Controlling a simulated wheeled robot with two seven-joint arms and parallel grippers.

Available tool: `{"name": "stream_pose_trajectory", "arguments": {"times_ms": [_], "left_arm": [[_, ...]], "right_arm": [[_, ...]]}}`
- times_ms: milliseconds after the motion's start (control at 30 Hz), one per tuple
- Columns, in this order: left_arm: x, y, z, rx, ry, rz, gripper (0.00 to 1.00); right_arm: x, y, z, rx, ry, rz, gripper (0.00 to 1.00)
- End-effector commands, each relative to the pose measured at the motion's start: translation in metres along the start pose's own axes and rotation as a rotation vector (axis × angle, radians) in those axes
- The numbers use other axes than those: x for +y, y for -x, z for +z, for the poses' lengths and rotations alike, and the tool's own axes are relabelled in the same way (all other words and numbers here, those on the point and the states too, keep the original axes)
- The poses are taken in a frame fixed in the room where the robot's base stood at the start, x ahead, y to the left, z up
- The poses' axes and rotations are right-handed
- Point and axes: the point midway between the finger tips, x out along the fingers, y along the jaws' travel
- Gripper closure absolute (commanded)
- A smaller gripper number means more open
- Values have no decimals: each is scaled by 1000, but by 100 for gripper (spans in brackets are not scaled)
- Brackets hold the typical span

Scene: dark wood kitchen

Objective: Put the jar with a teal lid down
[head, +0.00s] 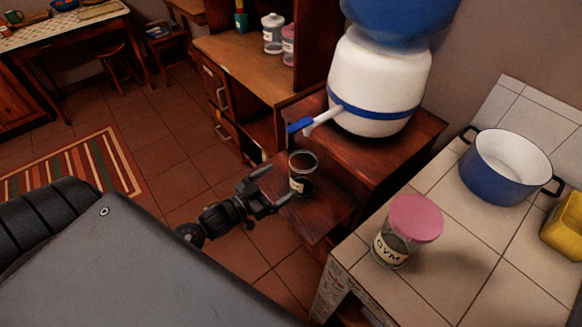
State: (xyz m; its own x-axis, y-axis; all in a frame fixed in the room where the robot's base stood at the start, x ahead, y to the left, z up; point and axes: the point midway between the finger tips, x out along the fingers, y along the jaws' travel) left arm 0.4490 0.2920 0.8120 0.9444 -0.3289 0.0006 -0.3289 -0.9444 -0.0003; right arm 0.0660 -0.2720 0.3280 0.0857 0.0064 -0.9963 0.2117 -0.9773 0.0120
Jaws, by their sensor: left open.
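A small glass jar (302,174) with a pale label stands upright on the lower reddish-brown wooden shelf (322,212) of the water stand. Its top looks dark, and I cannot make out a teal lid on it. My left gripper (276,187) is open just left of this jar, with its fingers pointing at it. The jar appears free of the fingers; whether one touches it I cannot tell. My right gripper is not in view.
A white water dispenser (378,85) with a blue tap (300,124) stands above the shelf. A pink-lidded jar (408,230), a blue pot (503,166) and a yellow container (564,228) are on the tiled counter (455,275). A wooden cabinet (245,62) stands behind.

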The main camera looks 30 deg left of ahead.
Motion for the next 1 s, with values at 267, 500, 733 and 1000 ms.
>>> {"name": "stream_pose_trajectory", "arguments": {"times_ms": [267, 500, 733, 1000], "left_arm": [[0, 24, 0, 0, 0, 0, 7], [0, 25, 0, 1, 0, 0, 7], [0, 24, 0, 1, 0, 0, 7], [6, 24, 8, -74, 11, -44, 7]], "right_arm": [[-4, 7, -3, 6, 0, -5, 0], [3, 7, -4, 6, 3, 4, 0], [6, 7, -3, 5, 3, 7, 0], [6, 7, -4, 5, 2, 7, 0]]}}
